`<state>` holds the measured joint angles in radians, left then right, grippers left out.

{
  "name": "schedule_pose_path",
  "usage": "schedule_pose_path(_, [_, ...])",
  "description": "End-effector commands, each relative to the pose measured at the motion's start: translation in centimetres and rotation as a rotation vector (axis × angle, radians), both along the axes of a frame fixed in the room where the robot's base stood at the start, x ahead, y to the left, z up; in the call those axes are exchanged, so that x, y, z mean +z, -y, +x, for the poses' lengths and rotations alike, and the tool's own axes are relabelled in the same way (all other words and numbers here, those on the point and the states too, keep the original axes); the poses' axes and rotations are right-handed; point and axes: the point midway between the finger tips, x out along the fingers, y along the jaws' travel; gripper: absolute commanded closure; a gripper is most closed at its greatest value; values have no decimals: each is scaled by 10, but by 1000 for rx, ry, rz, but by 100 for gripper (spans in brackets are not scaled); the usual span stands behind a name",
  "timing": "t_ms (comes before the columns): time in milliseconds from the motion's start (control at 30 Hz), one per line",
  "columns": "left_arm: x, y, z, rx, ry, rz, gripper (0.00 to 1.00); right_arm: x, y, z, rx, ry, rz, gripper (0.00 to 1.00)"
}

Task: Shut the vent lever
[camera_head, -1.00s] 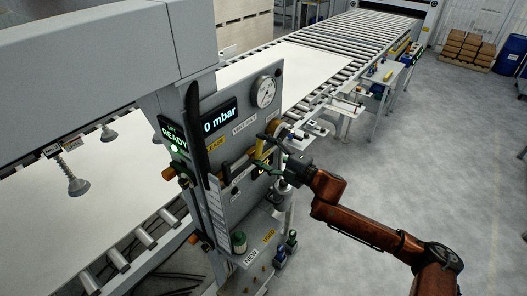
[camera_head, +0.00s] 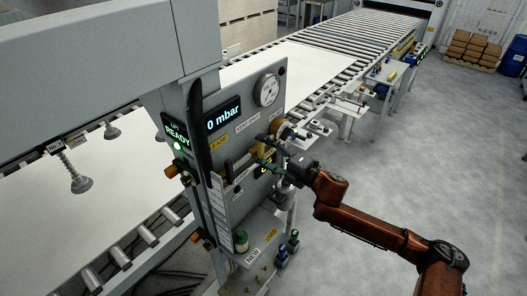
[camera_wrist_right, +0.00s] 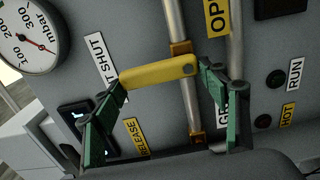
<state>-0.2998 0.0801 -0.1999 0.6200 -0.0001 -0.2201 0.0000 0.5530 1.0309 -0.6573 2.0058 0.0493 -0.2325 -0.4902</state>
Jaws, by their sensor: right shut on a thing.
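The vent lever (camera_wrist_right: 158,74) is a yellow bar at a vertical pipe on the grey panel. In the head view the right gripper (camera_head: 267,156) is at the panel's right side and partly covers the lever. My left gripper is not in view.
The panel (camera_head: 228,138) carries a round gauge (camera_head: 268,90) and a display (camera_head: 222,113) reading 0 mbar. A shelf (camera_head: 262,245) with small fittings juts out below. A roller conveyor (camera_head: 375,37) runs behind. The grey floor (camera_head: 455,150) at the right is clear.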

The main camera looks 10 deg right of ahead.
Motion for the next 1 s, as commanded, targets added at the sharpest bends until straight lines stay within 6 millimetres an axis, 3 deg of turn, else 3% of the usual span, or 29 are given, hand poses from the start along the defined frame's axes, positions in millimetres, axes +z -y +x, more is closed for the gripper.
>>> schedule_pose_path(267, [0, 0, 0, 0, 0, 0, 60, 0, 0, 0, -1, 2, -5, 16])
schedule_pose_path(633, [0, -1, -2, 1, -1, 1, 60, -1, 3, -3, -2, 1, -3, 15])
schedule_pose_path(1000, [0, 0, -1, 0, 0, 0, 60, -3, 44, -55, -2, -2, -4, 15])
